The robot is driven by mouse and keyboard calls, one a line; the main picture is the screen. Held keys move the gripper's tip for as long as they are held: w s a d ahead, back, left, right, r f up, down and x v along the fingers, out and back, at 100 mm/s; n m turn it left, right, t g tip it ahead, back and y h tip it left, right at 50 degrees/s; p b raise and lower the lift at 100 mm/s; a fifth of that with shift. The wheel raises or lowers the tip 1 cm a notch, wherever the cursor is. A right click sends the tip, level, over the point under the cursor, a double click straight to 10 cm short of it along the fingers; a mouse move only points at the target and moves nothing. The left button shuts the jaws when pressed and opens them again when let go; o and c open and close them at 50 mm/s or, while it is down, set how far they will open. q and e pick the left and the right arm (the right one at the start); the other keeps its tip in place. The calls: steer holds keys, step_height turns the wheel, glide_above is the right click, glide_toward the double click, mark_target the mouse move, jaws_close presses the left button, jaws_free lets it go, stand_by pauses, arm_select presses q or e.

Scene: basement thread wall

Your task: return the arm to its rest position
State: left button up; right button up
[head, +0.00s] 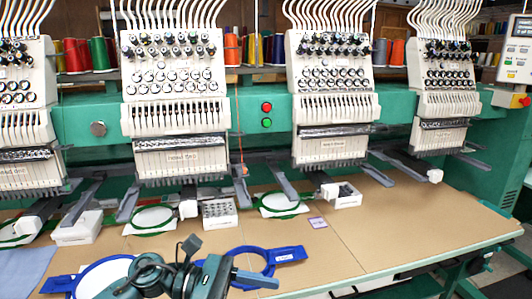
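My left arm comes up from the bottom edge of the head view, with its dark joint low and left of centre. My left gripper (256,279) points right, low over the tan table (365,235). One blue-grey finger shows clearly, so I cannot tell whether it is open or shut. I see nothing clearly held in it. It overlaps a large blue hoop (288,254) in the picture; whether they touch is unclear. My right gripper is not in view.
A second blue hoop (60,285) lies to the left, beside a blue cloth (25,267). White boxes (219,213) and green hoops (283,204) sit under the embroidery heads (175,80). A small purple card (318,222) lies mid-table. The table's right part is clear.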

arm_select(q)
steer(key=a+f+m+t+y, duration=0.5)
steer(key=m+t, duration=0.4)
steer(key=m, duration=0.6)
steer(key=a+f+m+t+y, duration=0.35)
steer(key=f+m+t, duration=0.55)
steer(key=m, duration=0.5)
steer(key=s+a+f+n+g+y, duration=0.2)
steer(key=s+f+n, duration=0.3)
steer(key=s, duration=0.1)
steer(key=s+a+f+n+g+y+p, duration=0.1)
steer(key=s+a+f+n+g+y, duration=0.1)
steer(key=s+f+n, duration=0.4)
steer(key=shift+a+g+y, duration=0.35)
steer(key=shift+g, duration=0.15)
